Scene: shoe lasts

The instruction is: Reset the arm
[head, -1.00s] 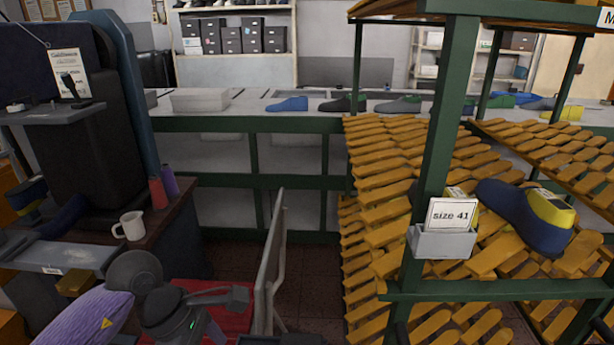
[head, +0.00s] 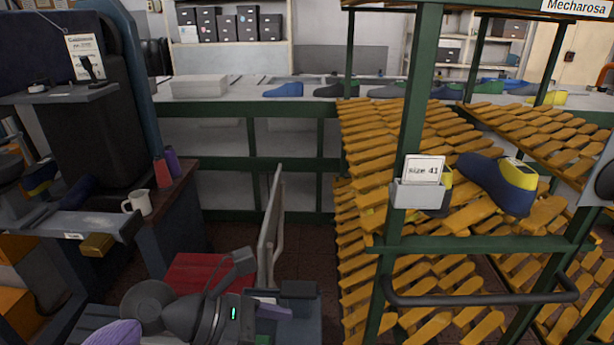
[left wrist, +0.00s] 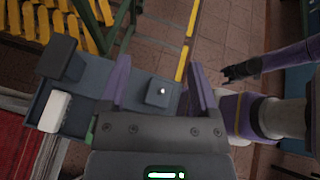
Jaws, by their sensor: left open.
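My left gripper (left wrist: 161,88) shows in the left wrist view with its two purple fingers spread and nothing clamped between them. A small dark block with a white dot (left wrist: 159,91) shows in the gap, apparently beyond the fingers. In the head view my left arm comes in at the bottom left, and its dark wrist with a green light hangs low over the floor area; the left gripper (head: 272,308) is partly hidden there. A purple link with a dark claw-like end (left wrist: 240,72) shows at right in the wrist view; I cannot tell whether it is my right gripper.
A green rack with yellow slats (head: 440,325) stands at right, holding a blue-and-yellow shoe last (head: 497,183) and a size 41 card (head: 424,169). A metal rail (head: 269,225) and red surface (head: 205,272) lie near my left arm. A white mug (head: 137,202) stands at left.

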